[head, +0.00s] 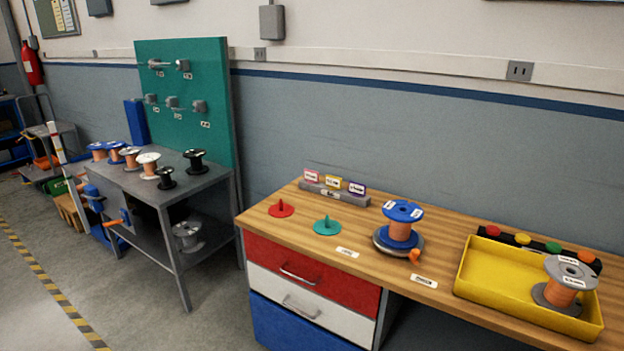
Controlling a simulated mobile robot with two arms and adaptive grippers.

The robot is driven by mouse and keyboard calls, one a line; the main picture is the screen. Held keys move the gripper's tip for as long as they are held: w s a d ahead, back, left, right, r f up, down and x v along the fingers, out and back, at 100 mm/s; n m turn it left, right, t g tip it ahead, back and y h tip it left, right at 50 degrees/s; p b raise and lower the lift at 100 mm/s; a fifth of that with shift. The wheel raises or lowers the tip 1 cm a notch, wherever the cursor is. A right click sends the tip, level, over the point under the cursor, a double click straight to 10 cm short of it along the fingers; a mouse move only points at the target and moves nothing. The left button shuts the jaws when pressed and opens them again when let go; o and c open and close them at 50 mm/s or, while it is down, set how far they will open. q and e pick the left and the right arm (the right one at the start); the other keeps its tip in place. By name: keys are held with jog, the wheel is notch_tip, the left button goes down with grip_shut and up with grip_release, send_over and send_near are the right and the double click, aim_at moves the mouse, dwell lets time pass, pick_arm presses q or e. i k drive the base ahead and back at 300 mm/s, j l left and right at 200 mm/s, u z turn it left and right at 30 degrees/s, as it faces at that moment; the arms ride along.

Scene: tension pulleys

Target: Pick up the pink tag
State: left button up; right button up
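The pink tag (311,176) stands upright at the left end of a small grey holder (334,195) near the back left of the wooden workbench (292,237). A yellow tag (333,182) and a purple tag (357,187) stand beside it in the same holder, to its right. The writing on the tags is too small to read. Neither of my grippers shows in the head view.
A red spike base (281,208) and a teal one (327,226) stand in front of the holder. A blue-topped spool (402,228) stands to its right. A yellow tray (487,283) holds a grey spool (566,286). A grey table (199,187) with several spools stands left.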

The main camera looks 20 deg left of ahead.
aim_at(312, 177)
jog(key=i+j+z, duration=0.1)
jog(key=z, duration=0.7)
jog(key=j+z, duration=0.3)
jog(key=j, duration=0.3)
jog(key=j+z, duration=0.3)
jog(key=j, duration=0.35)
jog(key=j+z, duration=0.25)
jog(key=j, duration=0.35)
jog(key=k+j+z, duration=0.15)
jog(key=j+z, duration=0.15)
jog(key=j, duration=0.25)
